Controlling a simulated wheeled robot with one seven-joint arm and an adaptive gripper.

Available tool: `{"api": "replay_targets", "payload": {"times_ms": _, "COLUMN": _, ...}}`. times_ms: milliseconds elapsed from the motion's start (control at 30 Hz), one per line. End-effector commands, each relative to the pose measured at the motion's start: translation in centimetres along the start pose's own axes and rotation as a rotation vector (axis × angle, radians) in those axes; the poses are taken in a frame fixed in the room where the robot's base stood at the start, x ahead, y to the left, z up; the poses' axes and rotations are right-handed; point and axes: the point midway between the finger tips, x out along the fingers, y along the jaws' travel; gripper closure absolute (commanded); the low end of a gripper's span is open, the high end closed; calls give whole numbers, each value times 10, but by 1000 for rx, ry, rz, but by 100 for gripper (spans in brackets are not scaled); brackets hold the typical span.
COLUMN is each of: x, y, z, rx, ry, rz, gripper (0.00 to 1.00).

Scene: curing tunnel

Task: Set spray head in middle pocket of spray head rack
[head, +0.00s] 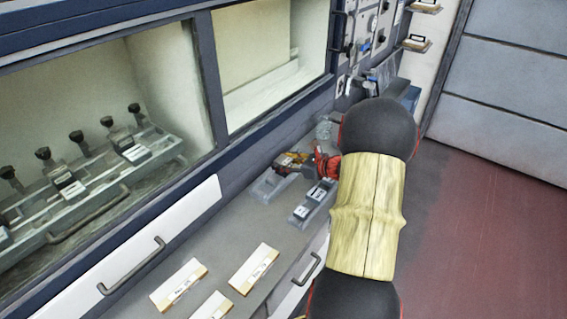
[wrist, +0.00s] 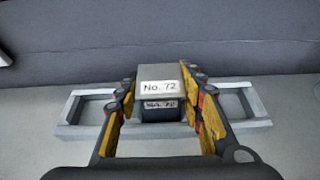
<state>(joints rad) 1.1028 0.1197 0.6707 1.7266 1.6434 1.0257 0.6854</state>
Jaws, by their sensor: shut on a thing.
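The spray head (wrist: 160,82) is a dark grey block with white labels reading "No. 72". My gripper (wrist: 162,112) is shut on it, with yellow fingers on its left and right sides. The spray head rack (wrist: 90,95) is a light grey frame behind and below the block in the wrist view. Its left and right pockets look empty, and the block hides the middle one. I cannot tell whether the block is inside that pocket or above it. In the head view my gripper (head: 306,163) is over the grey rack (head: 268,187), and the arm partly hides the area.
A second grey holder (head: 314,203) with dark labelled blocks stands close in front of the rack. Several cream labelled cards (head: 254,268) lie on the grey counter (head: 228,231). A windowed cabinet wall with handles runs along the left. Red floor (head: 490,210) is clear at right.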

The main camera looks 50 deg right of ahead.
Motion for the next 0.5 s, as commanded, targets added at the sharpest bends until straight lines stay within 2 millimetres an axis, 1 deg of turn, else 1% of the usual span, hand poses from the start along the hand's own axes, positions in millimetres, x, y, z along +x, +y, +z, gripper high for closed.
{"api": "replay_targets", "payload": {"times_ms": 67, "x": 0, "y": 0, "z": 0, "rx": -1, "ry": -1, "rz": 0, "gripper": 99}}
{"api": "replay_targets", "payload": {"times_ms": 100, "x": 0, "y": 0, "z": 0, "rx": -1, "ry": -1, "rz": 0, "gripper": 60}}
{"api": "replay_targets", "payload": {"times_ms": 433, "x": 0, "y": 0, "z": 0, "rx": 0, "ry": 0, "rz": 0, "gripper": 41}}
{"api": "replay_targets", "payload": {"times_ms": 500, "x": 0, "y": 0, "z": 0, "rx": 0, "ry": 0, "rz": 0, "gripper": 41}}
